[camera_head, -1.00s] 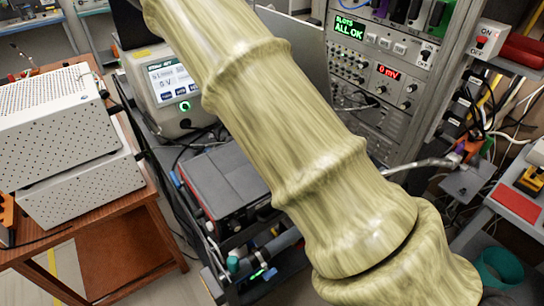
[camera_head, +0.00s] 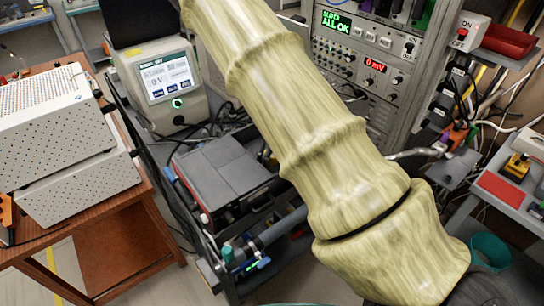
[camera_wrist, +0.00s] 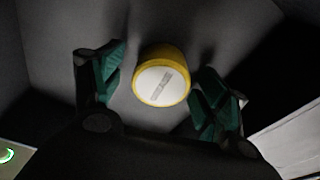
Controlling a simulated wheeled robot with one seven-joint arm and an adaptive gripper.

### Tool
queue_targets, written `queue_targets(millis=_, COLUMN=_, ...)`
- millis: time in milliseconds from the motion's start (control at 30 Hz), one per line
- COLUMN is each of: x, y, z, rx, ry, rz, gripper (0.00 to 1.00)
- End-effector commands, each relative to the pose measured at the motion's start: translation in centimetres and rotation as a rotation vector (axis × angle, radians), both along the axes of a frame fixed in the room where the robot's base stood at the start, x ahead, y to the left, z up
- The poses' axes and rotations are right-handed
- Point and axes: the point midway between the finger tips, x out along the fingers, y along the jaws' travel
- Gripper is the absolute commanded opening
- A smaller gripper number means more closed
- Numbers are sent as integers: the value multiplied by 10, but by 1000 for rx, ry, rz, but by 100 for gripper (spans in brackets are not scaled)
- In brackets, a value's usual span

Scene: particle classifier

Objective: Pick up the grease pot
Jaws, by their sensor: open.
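The grease pot (camera_wrist: 162,86) shows in the wrist view as a short yellow cylinder with a white top bearing a grey mark. It stands on a dark grey surface. My gripper (camera_wrist: 160,84) is open, with one green-padded finger to the left of the pot and one to the right. There are gaps between the fingers and the pot, and how far the gripper is from it in depth is hard to tell. In the head view neither the pot nor the gripper's fingers can be made out; my pale, striped arm crosses the middle.
In the head view, a grey case (camera_head: 222,172) lies on a dark cart beside a small display device (camera_head: 165,80). Perforated white boxes (camera_head: 55,125) stand on a wooden table at left. An instrument rack (camera_head: 365,60) stands behind my arm. A red pad (camera_head: 503,188) lies at right.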

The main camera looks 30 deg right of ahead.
Motion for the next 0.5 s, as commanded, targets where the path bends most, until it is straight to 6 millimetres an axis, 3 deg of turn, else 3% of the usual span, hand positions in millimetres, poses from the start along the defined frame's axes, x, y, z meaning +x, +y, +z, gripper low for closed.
queue_targets(millis=100, x=0, y=0, z=0, rx=0, ry=0, rz=0, gripper=71)
queue_targets(millis=367, x=0, y=0, z=0, rx=0, ry=0, rz=0, gripper=24)
queue_targets(millis=500, x=0, y=0, z=0, rx=0, ry=0, rz=0, gripper=23)
